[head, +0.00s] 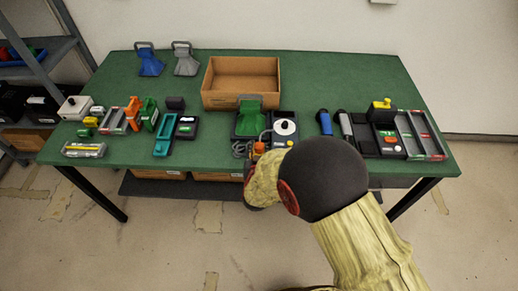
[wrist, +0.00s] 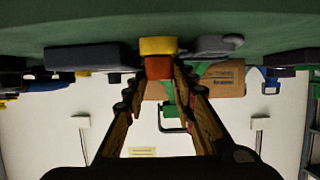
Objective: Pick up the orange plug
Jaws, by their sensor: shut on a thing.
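The orange plug (wrist: 158,68) is between the two fingertips of my gripper (wrist: 159,76) in the wrist view, and the fingers are shut on it. A yellow block (wrist: 158,46) adjoins the plug on the table side; I cannot tell if it is part of the plug. In the head view a small orange piece (head: 259,147) shows at the front middle of the table, right by my gripper (head: 252,170). My arm hides part of that area. I cannot tell whether the plug touches the table.
The green table (head: 330,75) holds an open cardboard box (head: 241,101) at the back middle. A green phone (head: 249,122) and a dark unit with a white disc (head: 285,127) stand just behind my gripper. Several devices stand left and right. The back right is clear.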

